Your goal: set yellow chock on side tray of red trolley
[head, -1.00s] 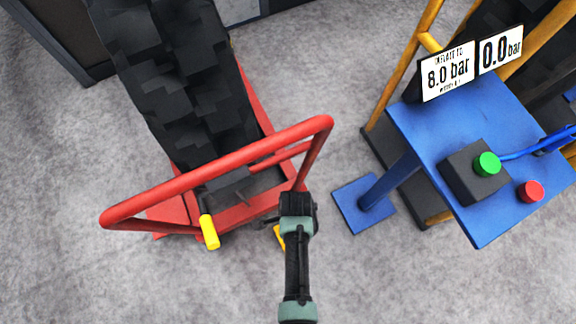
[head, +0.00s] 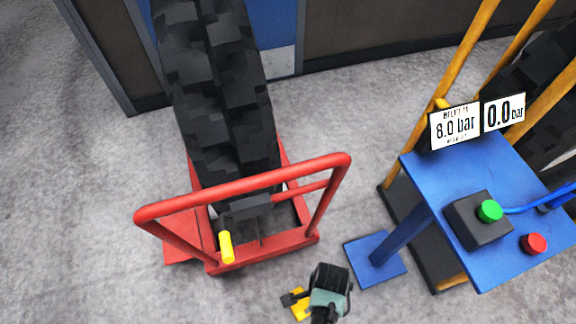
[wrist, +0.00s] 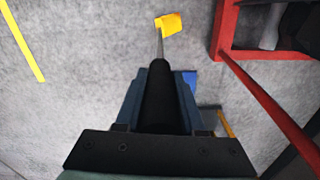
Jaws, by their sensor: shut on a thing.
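The yellow chock (head: 299,306) is low in the head view, beside my gripper (head: 292,299), in front of the trolley's right corner. In the wrist view the chock (wrist: 171,22) is at the far end of a thin grey rod. The rod runs from a black cylinder (wrist: 158,95) between my jaws, which looks like its handle. My gripper is shut on this handle. Whether the chock touches the floor is unclear. The red trolley (head: 262,247) is behind and left of it. A flat red plate (head: 180,251), possibly the side tray, is at its left.
A big black tyre (head: 222,100) stands on the trolley, behind its raised red handlebar (head: 250,187) and yellow-gripped lever (head: 227,247). A blue stand (head: 470,170) with buttons and a yellow-framed cage are at the right. Grey floor left of the trolley is clear.

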